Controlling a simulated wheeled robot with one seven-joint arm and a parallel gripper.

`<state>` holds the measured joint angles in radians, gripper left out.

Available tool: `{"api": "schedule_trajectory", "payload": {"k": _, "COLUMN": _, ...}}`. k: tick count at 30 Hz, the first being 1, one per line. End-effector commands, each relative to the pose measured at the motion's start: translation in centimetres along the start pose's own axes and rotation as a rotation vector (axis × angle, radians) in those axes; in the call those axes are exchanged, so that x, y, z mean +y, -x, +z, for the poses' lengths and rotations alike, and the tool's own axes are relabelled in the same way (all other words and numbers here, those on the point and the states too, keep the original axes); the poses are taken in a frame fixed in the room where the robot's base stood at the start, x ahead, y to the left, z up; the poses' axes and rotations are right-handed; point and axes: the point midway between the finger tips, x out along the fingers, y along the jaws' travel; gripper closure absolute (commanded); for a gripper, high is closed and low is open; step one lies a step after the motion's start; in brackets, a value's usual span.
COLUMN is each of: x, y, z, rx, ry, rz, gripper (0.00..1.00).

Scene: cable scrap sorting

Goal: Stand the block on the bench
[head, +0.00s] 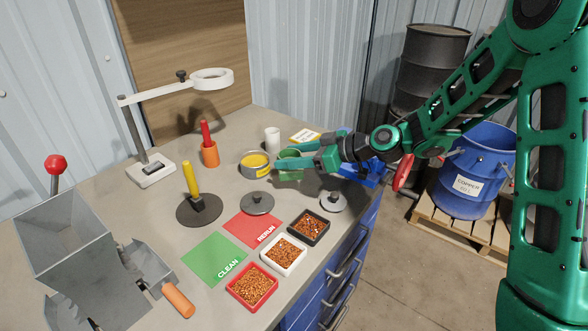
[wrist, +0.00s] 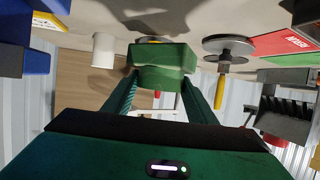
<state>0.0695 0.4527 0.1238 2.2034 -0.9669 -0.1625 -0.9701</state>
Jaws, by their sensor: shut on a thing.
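My gripper (head: 291,160) reaches in from the right over the back right part of the grey bench (head: 160,210). It is shut on a dark green block (wrist: 164,66); in the wrist view, which is upside down, the block sits between my two green fingers (wrist: 162,88). In the head view the block (head: 289,153) shows only partly between the fingers, just right of a grey tin with yellow contents (head: 256,163). Whether the block's underside touches the bench is hidden.
A white cup (head: 272,139) and a yellow-edged card (head: 305,136) stand behind my gripper; a blue object (head: 360,172) lies right, partly hidden by my arm. In front are a grey disc (head: 257,203), a knobbed lid (head: 333,202), mats and several trays of granules.

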Motion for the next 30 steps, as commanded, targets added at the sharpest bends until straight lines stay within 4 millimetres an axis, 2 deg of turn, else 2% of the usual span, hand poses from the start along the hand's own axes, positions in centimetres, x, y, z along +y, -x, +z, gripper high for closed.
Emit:
{"api": "schedule_trajectory", "payload": {"k": 5, "x": 0.1, "y": -0.3, "z": 0.8, "rx": 0.001, "ry": -0.001, "rz": -0.003, "gripper": 0.89}}
{"api": "schedule_trajectory", "payload": {"k": 12, "x": 0.0, "y": -1.5, "z": 3.6, "rx": 0.0, "ry": -0.002, "rz": -0.003, "gripper": 0.89}}
{"api": "schedule_trajectory", "payload": {"k": 23, "x": 0.0, "y": -1.6, "z": 3.8, "rx": 0.001, "ry": 0.001, "rz": -0.002, "gripper": 0.89}}
{"api": "schedule_trajectory", "payload": {"k": 24, "x": 0.0, "y": -1.6, "z": 3.9, "rx": -0.001, "ry": 0.001, "rz": -0.002, "gripper": 0.41}}
{"api": "schedule_trajectory", "payload": {"k": 26, "x": 0.0, "y": -1.6, "z": 3.9, "rx": -0.001, "ry": 0.001, "rz": -0.002, "gripper": 0.3}}
{"api": "schedule_trajectory", "payload": {"k": 30, "x": 0.0, "y": -1.6, "z": 3.9, "rx": -0.001, "ry": 0.001, "rz": -0.002, "gripper": 0.3}}
